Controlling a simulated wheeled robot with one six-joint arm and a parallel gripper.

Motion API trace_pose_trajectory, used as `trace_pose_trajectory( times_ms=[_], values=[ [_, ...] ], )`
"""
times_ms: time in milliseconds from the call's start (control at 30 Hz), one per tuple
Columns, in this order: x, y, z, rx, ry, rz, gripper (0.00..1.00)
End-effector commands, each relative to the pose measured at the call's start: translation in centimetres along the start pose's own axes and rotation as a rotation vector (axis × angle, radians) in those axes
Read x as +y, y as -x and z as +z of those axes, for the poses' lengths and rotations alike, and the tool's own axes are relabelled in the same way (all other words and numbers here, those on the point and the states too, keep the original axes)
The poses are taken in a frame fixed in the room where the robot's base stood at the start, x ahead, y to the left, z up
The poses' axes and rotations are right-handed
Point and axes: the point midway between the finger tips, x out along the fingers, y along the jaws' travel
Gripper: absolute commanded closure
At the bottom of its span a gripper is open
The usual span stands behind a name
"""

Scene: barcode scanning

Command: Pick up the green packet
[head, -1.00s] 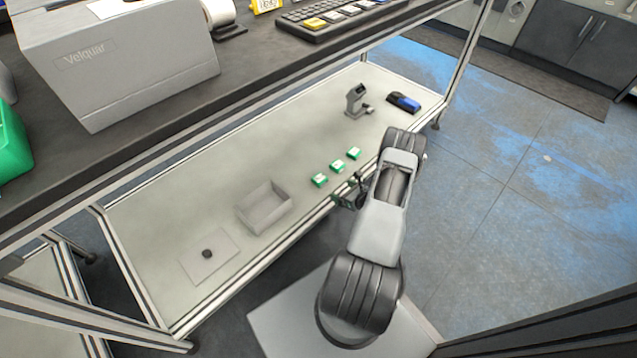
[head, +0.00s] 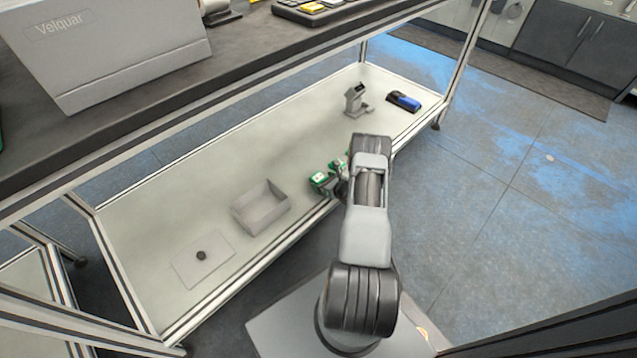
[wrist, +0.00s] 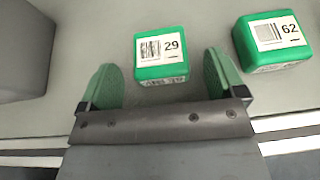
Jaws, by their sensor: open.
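In the wrist view, a green packet labelled 29 (wrist: 161,57) lies on the shelf just ahead of my gripper (wrist: 163,80), roughly centred between its two green fingers. The fingers are spread and hold nothing. A second green packet labelled 62 (wrist: 272,41) lies to the right, outside the right finger. In the head view, a green packet (head: 319,179) shows at the left of my gripper (head: 328,183). My arm hides most of the other packets there.
A grey open box (head: 262,207) stands on the shelf (head: 150,215) to the left. A grey scanner stand (head: 356,100) and a blue-black device (head: 403,101) are at the far right. The worktop (head: 130,95) overhangs the shelf's back.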

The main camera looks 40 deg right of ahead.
Motion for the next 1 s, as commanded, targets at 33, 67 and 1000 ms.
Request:
trace_pose_trajectory(
  times_ms=[33,67,1000],
  values=[
    [0.03,-0.62,-0.22,0.000,0.001,0.001,0.11],
    [0.01,-0.79,-0.17,0.000,0.000,0.000,0.11],
    [-0.01,-0.81,0.04,0.000,-0.001,-0.001,0.69]
  ],
)
